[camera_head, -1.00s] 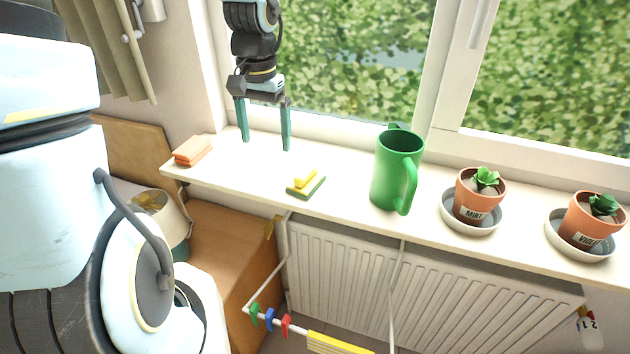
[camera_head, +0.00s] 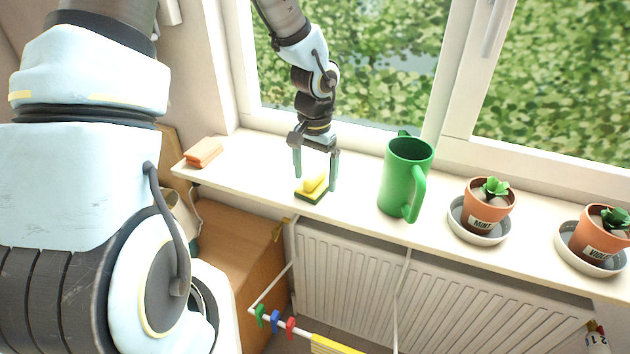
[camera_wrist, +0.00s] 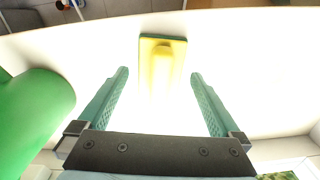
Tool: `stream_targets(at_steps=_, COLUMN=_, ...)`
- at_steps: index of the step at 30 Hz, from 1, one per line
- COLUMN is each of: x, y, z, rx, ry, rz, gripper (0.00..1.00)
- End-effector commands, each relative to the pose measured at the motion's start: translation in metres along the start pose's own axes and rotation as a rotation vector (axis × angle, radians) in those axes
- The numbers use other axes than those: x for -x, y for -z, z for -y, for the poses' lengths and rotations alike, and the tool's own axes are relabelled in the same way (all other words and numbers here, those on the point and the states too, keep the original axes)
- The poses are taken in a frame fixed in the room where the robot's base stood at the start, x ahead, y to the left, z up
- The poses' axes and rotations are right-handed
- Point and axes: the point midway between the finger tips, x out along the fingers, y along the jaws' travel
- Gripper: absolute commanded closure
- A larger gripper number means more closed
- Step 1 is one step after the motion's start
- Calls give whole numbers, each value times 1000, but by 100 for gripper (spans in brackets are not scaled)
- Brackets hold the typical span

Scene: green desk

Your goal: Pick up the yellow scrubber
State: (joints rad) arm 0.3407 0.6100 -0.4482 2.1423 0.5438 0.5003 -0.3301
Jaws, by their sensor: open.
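The yellow scrubber (camera_head: 313,185) lies on the white windowsill near its front edge, with a dark green underside and a raised yellow grip on top. My gripper (camera_head: 316,184) is open and points down just above and behind it, one finger on each side in the head view. In the wrist view, the scrubber (camera_wrist: 163,62) shows between and ahead of the two green fingertips (camera_wrist: 160,75), with a gap on both sides. The fingers hold nothing. Whether the fingertips touch the sill cannot be told.
A green mug (camera_head: 403,180) stands right of my gripper, and close at the left in the wrist view (camera_wrist: 32,115). An orange sponge-like block (camera_head: 203,152) lies at the sill's left end. Potted plants (camera_head: 487,205) stand at the right. The window is behind; a radiator is below.

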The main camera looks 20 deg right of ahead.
Motion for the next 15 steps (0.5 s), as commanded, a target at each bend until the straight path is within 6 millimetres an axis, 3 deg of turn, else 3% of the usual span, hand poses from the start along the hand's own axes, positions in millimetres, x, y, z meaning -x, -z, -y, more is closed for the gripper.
stream_targets(at_steps=3, x=-9, y=-1, z=-1, rx=-2, ry=0, rz=2, gripper=0)
stream_targets(at_steps=10, x=-11, y=0, z=0, rx=-1, ry=0, rz=0, gripper=0)
stream_targets(at_steps=15, x=-11, y=0, z=0, rx=-1, ry=0, rz=0, gripper=18)
